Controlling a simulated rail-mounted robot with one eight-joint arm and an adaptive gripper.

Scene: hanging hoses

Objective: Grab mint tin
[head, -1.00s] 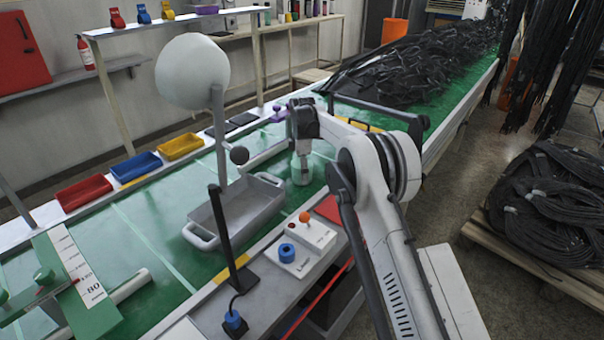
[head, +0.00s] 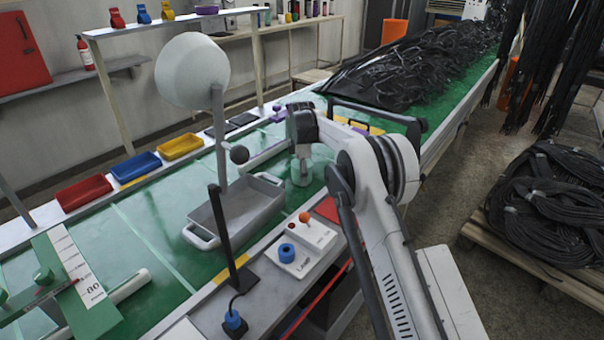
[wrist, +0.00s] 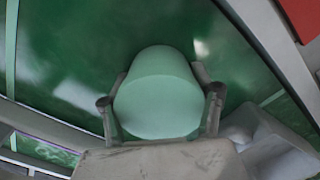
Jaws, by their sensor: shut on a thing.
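The mint tin is a pale green cylinder (wrist: 158,98), filling the middle of the wrist view. My gripper (wrist: 160,97) is shut on it, with one finger on each side. In the head view the tin (head: 300,173) shows below my gripper (head: 301,154), over the green conveyor belt, just behind the grey handled tray. Whether its base touches the belt is hard to tell.
The grey tray (head: 246,222) stands on the belt, left of and nearer than the tin. A thin black post (head: 224,240) and a box with an orange knob (head: 303,241) are at the near edge. Red (head: 84,194), blue (head: 138,166) and yellow (head: 181,146) bins line the far edge.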

